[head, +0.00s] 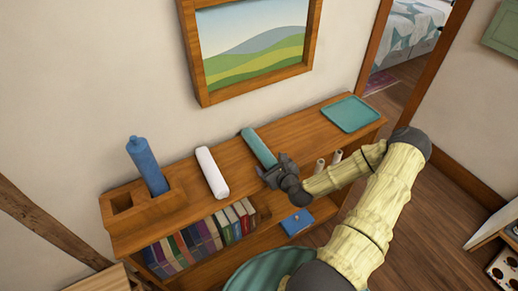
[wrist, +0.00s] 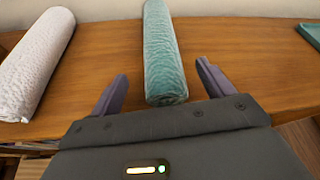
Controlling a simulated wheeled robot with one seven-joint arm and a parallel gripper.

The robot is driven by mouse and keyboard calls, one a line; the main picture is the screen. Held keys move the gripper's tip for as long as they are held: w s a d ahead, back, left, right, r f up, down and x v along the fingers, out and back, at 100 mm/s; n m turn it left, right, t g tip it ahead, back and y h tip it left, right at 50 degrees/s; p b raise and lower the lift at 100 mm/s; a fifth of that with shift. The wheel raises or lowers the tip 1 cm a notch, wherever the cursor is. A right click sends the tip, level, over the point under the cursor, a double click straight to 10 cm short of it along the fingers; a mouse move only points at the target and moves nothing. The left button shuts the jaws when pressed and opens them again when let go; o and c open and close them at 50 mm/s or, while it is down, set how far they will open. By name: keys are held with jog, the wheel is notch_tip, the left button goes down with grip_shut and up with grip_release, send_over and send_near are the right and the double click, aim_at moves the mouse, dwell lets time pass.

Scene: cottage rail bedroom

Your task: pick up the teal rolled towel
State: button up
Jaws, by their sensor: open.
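The teal rolled towel (head: 258,147) lies on top of a wooden shelf unit, in the head view, between a white roll and a teal tray. In the wrist view the teal towel (wrist: 163,55) points away from me, its near end close to the gap between my fingers. My gripper (head: 275,172) is at the towel's near end in the head view, partly covering it. In the wrist view my gripper (wrist: 160,85) is open, one finger on each side of the towel's near end. I see nothing held in it.
A white roll (head: 212,172) lies left of the teal towel. A blue bottle (head: 147,165) stands in a wooden holder (head: 120,203) at the left end. A teal tray (head: 351,114) lies at the right. A framed picture (head: 255,45) hangs behind.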

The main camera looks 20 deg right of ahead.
aim_at(267, 159)
jog(key=p+x, duration=0.1)
jog(key=x, duration=0.3)
jog(key=shift+p, duration=0.4)
jog(key=shift+c, duration=0.2)
jog(key=c, duration=1.1)
